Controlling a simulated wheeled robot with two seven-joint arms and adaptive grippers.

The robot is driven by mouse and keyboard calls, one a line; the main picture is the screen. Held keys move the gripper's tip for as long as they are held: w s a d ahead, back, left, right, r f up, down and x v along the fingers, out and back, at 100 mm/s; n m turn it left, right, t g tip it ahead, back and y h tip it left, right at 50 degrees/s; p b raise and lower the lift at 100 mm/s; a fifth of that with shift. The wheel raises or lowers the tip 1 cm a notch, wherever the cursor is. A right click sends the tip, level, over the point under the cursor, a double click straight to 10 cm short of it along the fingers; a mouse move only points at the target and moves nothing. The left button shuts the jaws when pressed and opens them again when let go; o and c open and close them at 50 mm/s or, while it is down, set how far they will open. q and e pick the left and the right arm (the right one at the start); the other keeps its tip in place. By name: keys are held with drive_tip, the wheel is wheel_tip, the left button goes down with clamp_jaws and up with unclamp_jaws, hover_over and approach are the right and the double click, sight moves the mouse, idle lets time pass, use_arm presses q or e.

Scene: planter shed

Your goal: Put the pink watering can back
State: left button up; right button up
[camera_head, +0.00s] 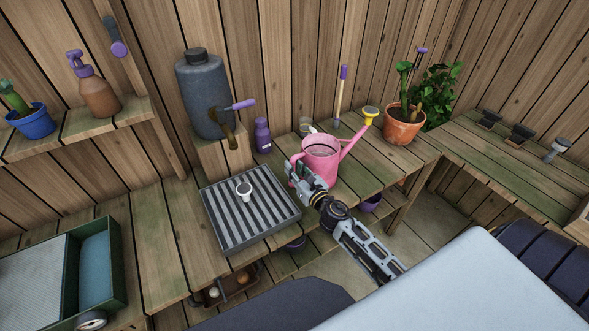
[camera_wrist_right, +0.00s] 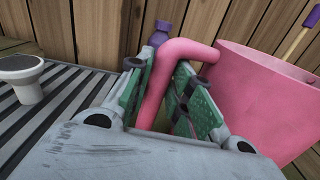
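The pink watering can (camera_head: 321,161) stands upright at the bench's right part, with its yellow rose (camera_head: 371,113) pointing right. It looks to rest on the bench, though my gripper hides part of its lower side. My right gripper (camera_head: 296,172) is at the handle, on the can's near left side. In the right wrist view, the pink handle (camera_wrist_right: 152,95) passes between the green-padded fingers (camera_wrist_right: 158,95), which are closed about it. The can's body (camera_wrist_right: 262,95) is right of the fingers. My left gripper is out of view.
A purple bottle (camera_head: 262,136), a dark jug (camera_head: 204,95) and a potted cactus (camera_head: 403,127) stand behind. A purple-handled tool (camera_head: 341,90) stands upright near the wall.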

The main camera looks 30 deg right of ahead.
drive_tip(key=o, duration=0.4)
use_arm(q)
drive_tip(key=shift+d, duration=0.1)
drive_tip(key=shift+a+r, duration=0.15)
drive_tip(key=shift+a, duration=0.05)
use_arm(e)
drive_tip(key=shift+r, duration=0.15)
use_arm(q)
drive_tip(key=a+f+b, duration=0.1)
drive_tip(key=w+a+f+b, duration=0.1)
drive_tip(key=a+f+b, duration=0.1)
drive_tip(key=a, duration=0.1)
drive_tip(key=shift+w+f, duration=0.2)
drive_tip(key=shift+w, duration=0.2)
use_arm(e)
drive_tip(key=s, duration=1.2)
drive_tip(key=shift+d, duration=0.4)
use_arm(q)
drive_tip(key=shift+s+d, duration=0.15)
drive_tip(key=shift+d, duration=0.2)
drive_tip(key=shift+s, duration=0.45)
use_arm(e)
drive_tip(key=shift+d, duration=0.1)
